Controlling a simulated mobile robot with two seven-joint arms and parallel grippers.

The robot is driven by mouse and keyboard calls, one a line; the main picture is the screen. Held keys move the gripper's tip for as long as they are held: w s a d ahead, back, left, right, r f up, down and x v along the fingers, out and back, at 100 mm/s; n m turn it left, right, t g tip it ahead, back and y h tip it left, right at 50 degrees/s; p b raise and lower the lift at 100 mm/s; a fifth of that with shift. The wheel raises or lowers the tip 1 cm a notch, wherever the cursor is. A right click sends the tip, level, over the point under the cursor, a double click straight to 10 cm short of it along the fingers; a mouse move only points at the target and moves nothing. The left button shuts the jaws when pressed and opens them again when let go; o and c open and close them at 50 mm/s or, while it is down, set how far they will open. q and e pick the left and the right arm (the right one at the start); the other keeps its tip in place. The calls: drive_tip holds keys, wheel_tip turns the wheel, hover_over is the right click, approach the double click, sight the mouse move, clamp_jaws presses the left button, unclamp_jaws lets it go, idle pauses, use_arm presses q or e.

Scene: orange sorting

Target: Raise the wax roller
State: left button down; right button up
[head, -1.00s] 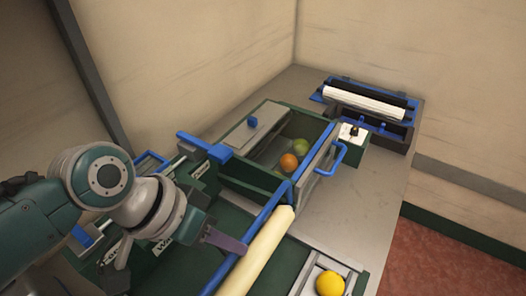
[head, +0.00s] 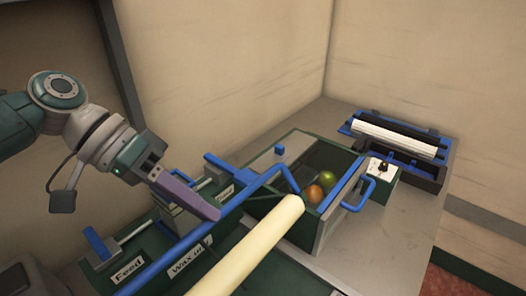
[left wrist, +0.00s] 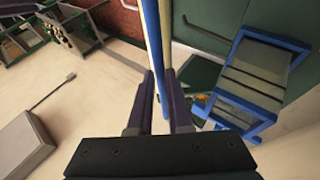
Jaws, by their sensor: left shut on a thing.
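The wax roller (head: 252,246) is a long cream cylinder on a blue bar frame (head: 200,237), in the lower middle of the head view. It is held up above the green machine bed, with its far end near the orange box. My left gripper (head: 213,212) is shut on the blue bar, beside the cream cylinder. In the left wrist view the blue bar (left wrist: 153,40) runs between the two dark fingers (left wrist: 162,100). The near end of the roller is cut off by the head picture's edge. My right gripper is not seen.
A green box (head: 327,232) with a clear lid holds an orange (head: 314,194) and a green fruit (head: 327,177). A blue handle (head: 362,197) sticks out of it. A small switch box (head: 381,170) and a blue-framed white roller unit (head: 395,137) stand behind. Walls close in the back.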

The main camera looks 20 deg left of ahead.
use_arm(q)
drive_tip(key=shift+w+a+f, duration=0.1)
drive_tip(key=shift+a+f, duration=0.25)
drive_tip(key=shift+a, duration=0.15)
drive_tip(key=c, duration=1.1)
unclamp_jaws()
drive_tip(key=shift+o, duration=1.3)
drive_tip(key=shift+r, duration=0.15)
drive_tip(key=shift+r, duration=0.1)
drive_tip(key=b+v, duration=0.1)
drive_tip(key=v, duration=0.8)
drive_tip(key=shift+a+r+b, duration=0.2)
drive_tip(key=shift+r+b, duration=0.1)
